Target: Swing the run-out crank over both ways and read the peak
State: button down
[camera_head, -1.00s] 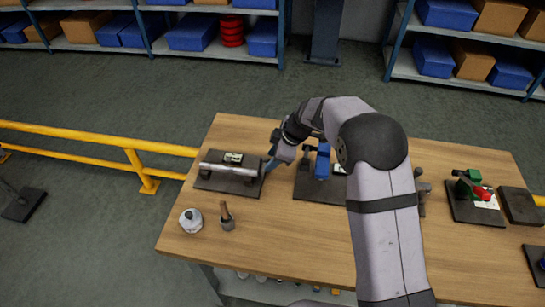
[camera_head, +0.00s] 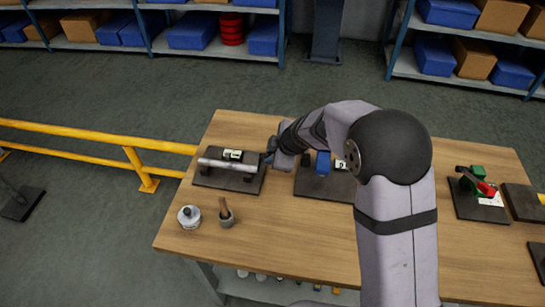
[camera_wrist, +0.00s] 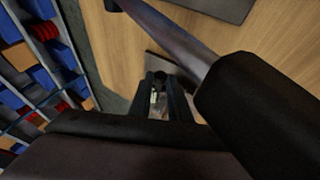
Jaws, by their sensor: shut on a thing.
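The run-out rig is a silver shaft (camera_head: 226,165) lying level on dark supports over a dark base plate (camera_head: 214,181), at the table's left end in the head view. A small pale-faced reading piece (camera_head: 233,155) stands behind the shaft; its reading is too small to make out. My gripper (camera_head: 269,157) is at the shaft's right end, shut on the crank, which is mostly hidden by the jaws. In the wrist view my two dark fingers (camera_wrist: 164,97) close around a small dark part. A silver bar with a thick black sleeve (camera_wrist: 258,108) crosses close to the camera.
A plate with a blue unit (camera_head: 323,163) stands right of my gripper, partly behind my arm. A white round container (camera_head: 189,217) and a small pot with a brown handle (camera_head: 226,217) stand in front of the rig. A green-and-red fixture (camera_head: 474,181) is at right.

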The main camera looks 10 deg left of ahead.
dwell(0.3)
jog(key=c, duration=1.7)
grip_release()
jog(key=shift+o, duration=0.2)
jog(key=p+v, duration=0.2)
jog(key=v, duration=0.5)
jog(key=shift+s, duration=0.2)
jog(key=shift+r, duration=0.15)
